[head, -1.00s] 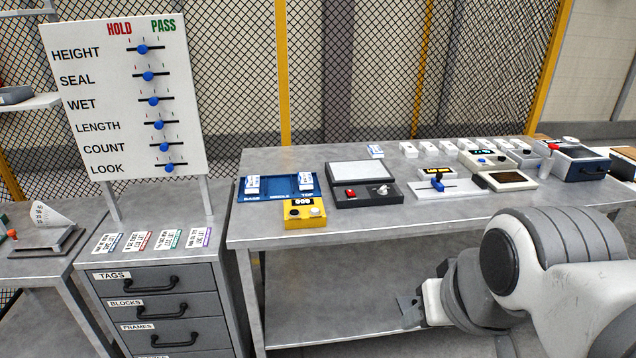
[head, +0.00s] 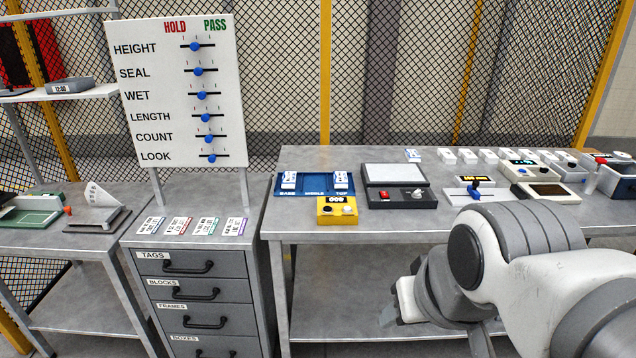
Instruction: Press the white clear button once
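The yellow counter box (head: 337,217) stands at the front left of the long grey table. It has a small dark display with light digits that look like zeros. A white button (head: 348,210) is on the right of its top and a black button (head: 322,211) on the left. I take the white one as the clear button; no label on it is legible. My gripper (head: 389,315) is low in front of the table, below the tabletop and to the right of the box, well apart from it. Its fingers are small and partly hidden, so its opening is unclear.
A blue tray (head: 316,196) with white blocks lies just behind the box. A dark device (head: 394,197) with a red button is to its right. The grey table (head: 300,229) has an exposed front edge. A drawer cabinet (head: 197,262) stands left, below a slider board (head: 182,140).

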